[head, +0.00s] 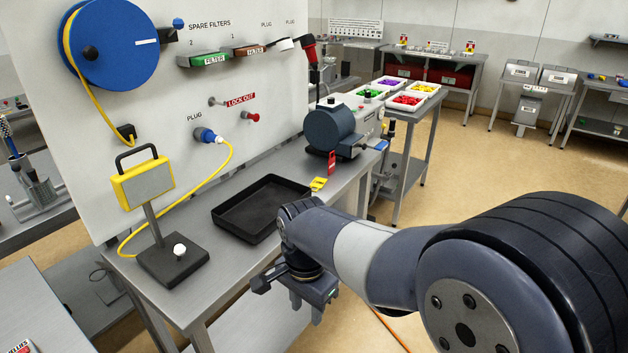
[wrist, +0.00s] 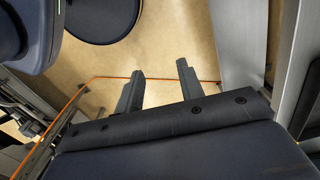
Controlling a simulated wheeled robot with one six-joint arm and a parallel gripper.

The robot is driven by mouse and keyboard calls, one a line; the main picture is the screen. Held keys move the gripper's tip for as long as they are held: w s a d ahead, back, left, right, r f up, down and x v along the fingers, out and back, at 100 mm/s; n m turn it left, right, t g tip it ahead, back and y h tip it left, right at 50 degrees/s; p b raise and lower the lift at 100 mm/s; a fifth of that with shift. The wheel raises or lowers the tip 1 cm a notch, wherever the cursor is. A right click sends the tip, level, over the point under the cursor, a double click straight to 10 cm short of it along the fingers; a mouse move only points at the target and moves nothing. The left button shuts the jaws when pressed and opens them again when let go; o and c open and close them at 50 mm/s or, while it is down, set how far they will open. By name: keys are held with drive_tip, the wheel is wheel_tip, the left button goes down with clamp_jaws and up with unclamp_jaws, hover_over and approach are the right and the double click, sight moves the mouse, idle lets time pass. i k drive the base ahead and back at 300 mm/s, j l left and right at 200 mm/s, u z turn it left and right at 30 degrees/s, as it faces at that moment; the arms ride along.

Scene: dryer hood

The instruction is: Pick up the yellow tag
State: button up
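The yellow tag (head: 319,184) lies on the grey metal bench, between the black tray and the dark blue drum machine, in the head view. It is small, and its print cannot be read. My gripper (head: 306,308) points down beyond the bench's front edge, nearer to me than the tag and apart from it. In the wrist view the two fingers of my gripper (wrist: 160,68) stand apart with only floor between them. The gripper is open and empty. The tag does not show in the wrist view.
The black tray (head: 262,211) is empty, left of the tag. A yellow lamp (head: 144,184) stands at the bench's left. The white panel (head: 200,90) rises behind.

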sight(318, 183)
drive_tip(key=i+l+u, duration=0.3)
drive_tip(key=i+l, duration=0.35)
drive_tip(key=i, duration=0.45)
drive_tip(key=i+l+u, duration=0.3)
drive_tip(key=i+l, duration=0.65)
drive_tip(key=i, duration=0.05)
